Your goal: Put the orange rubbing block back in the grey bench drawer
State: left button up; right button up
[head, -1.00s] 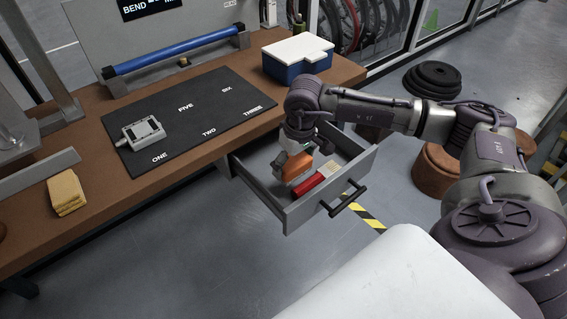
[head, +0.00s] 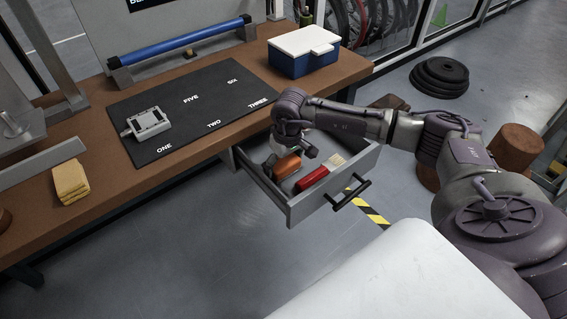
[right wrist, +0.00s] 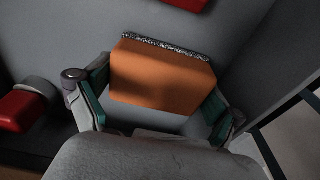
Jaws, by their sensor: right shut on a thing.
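The orange rubbing block (head: 287,166) is inside the open grey bench drawer (head: 308,205), low near its left part. My right gripper (head: 292,158) reaches down over the drawer and is shut on the block. In the right wrist view, the block (right wrist: 162,78) sits between the teal-padded fingers (right wrist: 158,108), with a speckled strip along its far edge. Whether the block touches the drawer floor I cannot tell. My left gripper is not in view.
A red item (head: 312,178) and a pale item (head: 337,161) lie in the drawer right of the block. On the bench are a black mat (head: 185,118) with a grey box (head: 147,124), a blue cooler (head: 303,62) and yellow cloths (head: 70,181).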

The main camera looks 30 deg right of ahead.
aim_at(287, 164)
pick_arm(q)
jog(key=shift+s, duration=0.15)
pick_arm(e)
jog(key=shift+f, duration=0.1)
jog(key=o, duration=0.7)
jog(key=shift+o, duration=0.2)
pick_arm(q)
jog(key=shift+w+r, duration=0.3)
pick_arm(e)
jog(key=shift+r, duration=0.65)
jog(key=r, duration=0.6)
jog(key=s+r+p, duration=0.1)
jog(key=r, duration=0.2)
jog(key=shift+s+r, duration=0.1)
jog(key=shift+r, duration=0.25)
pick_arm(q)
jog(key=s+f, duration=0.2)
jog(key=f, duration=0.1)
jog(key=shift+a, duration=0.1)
pick_arm(e)
jog(key=shift+s+d+r, duration=0.1)
jog(key=shift+r, duration=0.5)
